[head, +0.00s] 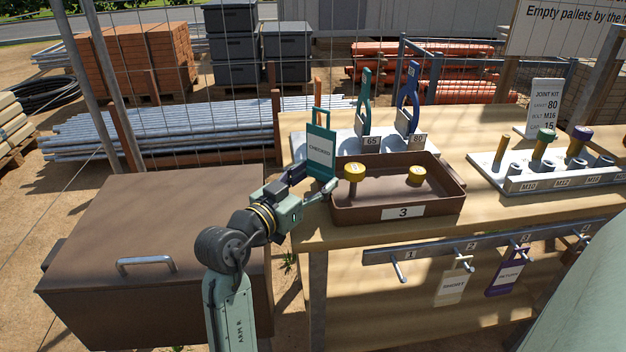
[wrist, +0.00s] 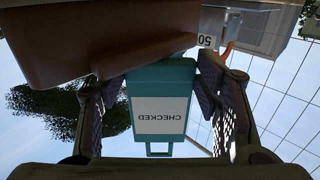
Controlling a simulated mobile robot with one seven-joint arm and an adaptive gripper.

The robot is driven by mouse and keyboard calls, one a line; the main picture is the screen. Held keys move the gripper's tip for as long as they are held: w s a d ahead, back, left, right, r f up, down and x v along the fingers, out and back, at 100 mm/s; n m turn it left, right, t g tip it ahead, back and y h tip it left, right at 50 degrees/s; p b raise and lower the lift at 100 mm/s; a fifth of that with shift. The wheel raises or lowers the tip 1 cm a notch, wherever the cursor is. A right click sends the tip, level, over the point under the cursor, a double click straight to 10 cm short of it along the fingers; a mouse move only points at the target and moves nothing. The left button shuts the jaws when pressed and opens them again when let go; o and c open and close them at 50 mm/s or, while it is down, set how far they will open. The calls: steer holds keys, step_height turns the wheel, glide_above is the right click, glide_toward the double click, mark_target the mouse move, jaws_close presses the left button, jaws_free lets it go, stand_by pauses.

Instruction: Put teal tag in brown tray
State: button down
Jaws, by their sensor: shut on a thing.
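The teal tag (head: 320,150) has a white label reading CHECKED and a handle loop at its top. My gripper (head: 325,182) is shut on it and holds it upright at the left end of the brown tray (head: 352,212). In the wrist view the teal tag (wrist: 160,104) sits between my two fingers (wrist: 160,100), upside down in that picture. The tray's brown wall (wrist: 80,45) is close by the tag there. I cannot tell whether the tag touches the tray. The tray, marked 3, holds two yellow-topped pieces.
Behind the tray stands a rack (head: 345,142) with tools marked 65 and 80. A bolt holder (head: 530,180) is at the right. White and purple tags hang from a hook rail (head: 440,248) on the table front. A brown lidded box (head: 150,230) stands left.

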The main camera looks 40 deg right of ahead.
steer(key=c, duration=0.5)
jaws_free()
steer(key=shift+r+p, duration=0.35)
steer(key=shift+p, duration=0.15)
steer(key=b+v, duration=0.3)
steer(key=v, duration=0.9)
steer(key=shift+r, duration=0.15)
